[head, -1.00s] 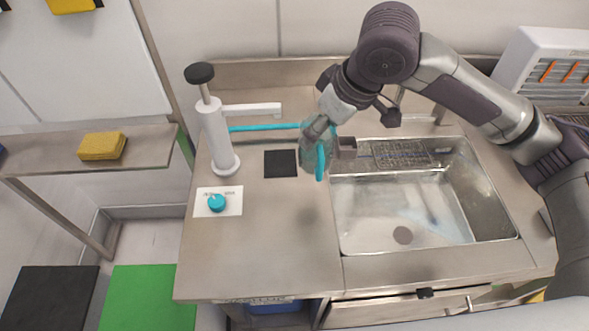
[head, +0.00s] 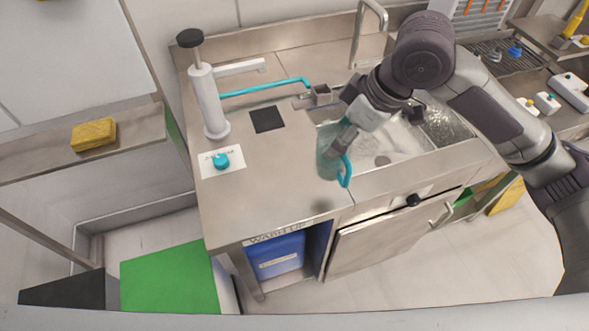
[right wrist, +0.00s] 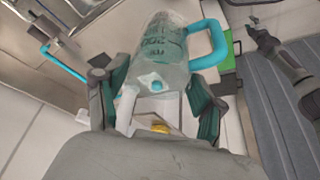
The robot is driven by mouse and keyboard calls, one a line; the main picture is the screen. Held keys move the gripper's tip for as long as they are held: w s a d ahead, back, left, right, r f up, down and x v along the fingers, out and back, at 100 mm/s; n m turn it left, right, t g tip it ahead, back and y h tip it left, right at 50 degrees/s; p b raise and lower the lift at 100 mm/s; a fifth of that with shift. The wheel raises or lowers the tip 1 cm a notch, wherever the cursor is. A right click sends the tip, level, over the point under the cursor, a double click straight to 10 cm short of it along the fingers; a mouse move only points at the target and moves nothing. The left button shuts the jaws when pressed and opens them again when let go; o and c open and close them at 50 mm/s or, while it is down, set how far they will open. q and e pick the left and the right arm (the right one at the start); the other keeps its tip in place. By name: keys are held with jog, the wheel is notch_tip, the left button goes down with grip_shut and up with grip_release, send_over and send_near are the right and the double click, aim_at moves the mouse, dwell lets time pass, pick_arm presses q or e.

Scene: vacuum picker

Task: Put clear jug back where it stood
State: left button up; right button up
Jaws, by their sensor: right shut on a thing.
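The clear jug (head: 327,160) has a teal handle and hangs in the air over the counter, by the sink's left front corner. My right gripper (head: 343,138) is shut on it. In the right wrist view the jug (right wrist: 160,50) shows dark markings on its wall and its teal handle to the right. The fingers of my right gripper (right wrist: 155,105) stand on either side of it. A dark round shadow lies on the counter below the jug.
A black square (head: 267,119) lies bare on the counter (head: 265,195). A white card with a teal knob (head: 221,160) lies left. The sink (head: 400,140) is right. The front counter is clear.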

aim_at(318, 139)
jog(key=a, duration=0.1)
jog(key=a+f, duration=0.1)
jog(key=a, duration=0.1)
jog(key=w+a+f, duration=0.1)
jog(key=shift+a+f, duration=0.15)
pick_arm(q)
jog(key=shift+w+r+p, duration=0.25)
jog(key=shift+r+p, duration=0.6)
jog(key=shift+r, duration=0.15)
pick_arm(e)
jog(key=a+f, duration=0.3)
jog(key=f, duration=0.3)
jog(key=shift+w+a+f, duration=0.25)
jog(key=shift+w+a, duration=0.15)
pick_arm(q)
jog(key=shift+w, duration=0.1)
pick_arm(e)
jog(key=shift+f, duration=0.1)
pick_arm(q)
jog(key=shift+w+d, duration=0.1)
jog(key=shift+d, duration=0.05)
pick_arm(e)
jog(key=o, duration=1.8)
jog(key=shift+c, duration=0.2)
pick_arm(q)
jog(key=shift+f+b, duration=0.35)
pick_arm(e)
jog(key=v, duration=1.2)
